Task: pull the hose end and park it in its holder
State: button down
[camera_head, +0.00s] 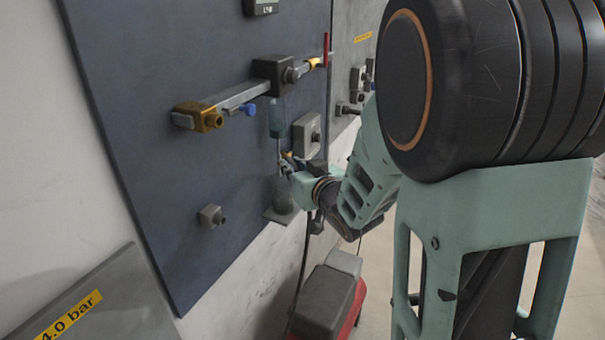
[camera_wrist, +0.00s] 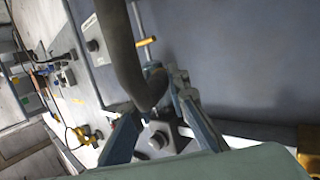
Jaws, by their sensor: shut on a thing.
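My gripper (camera_head: 285,166) is close to the blue-grey panel, below the rail and between two greenish cylinders. In the wrist view its two fingers (camera_wrist: 160,128) flank a dark, thick, curved hose (camera_wrist: 124,55), which comes down from the top edge and bends in between them. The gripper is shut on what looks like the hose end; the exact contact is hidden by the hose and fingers. In the head view the held part is too small to make out. I cannot tell which fitting is the holder.
On the panel (camera_head: 130,70) are a rail with a black block (camera_head: 273,73), a brass end clamp (camera_head: 208,117), a grey box (camera_head: 306,134) and a small grey fitting (camera_head: 211,216). A red and dark machine (camera_head: 325,300) stands below. The panel's lower left is mostly bare.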

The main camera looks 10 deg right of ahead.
jog(key=s+a+f+n+g+y+b, duration=0.3)
jog(key=s+f+n+y+b, duration=0.1)
jog(key=s+f+b, duration=0.1)
jog(key=s+a+f+n+g+y+b, duration=0.3)
jog(key=s+a+f+y+b, duration=0.1)
jog(key=s+f+b, duration=0.1)
jog(key=s+b, duration=0.1)
jog(key=s, duration=0.1)
jog(key=shift+s+f+n, duration=0.2)
jog(key=shift+s+n, duration=0.15)
jog(key=shift+n, duration=0.05)
jog(key=shift+d+r, duration=0.1)
jog(key=shift+w+a+p, duration=0.2)
jog(key=shift+w+a, duration=0.7)
jog(key=shift+a, duration=0.25)
jog(key=shift+w+a+p, duration=0.15)
jog(key=shift+w+a, duration=0.7)
jog(key=shift+a, duration=0.3)
jog(key=shift+p, duration=0.7)
jog(key=shift+w+a, duration=1)
jog(key=shift+a, duration=0.25)
jog(key=c, duration=1.8)
grip_release()
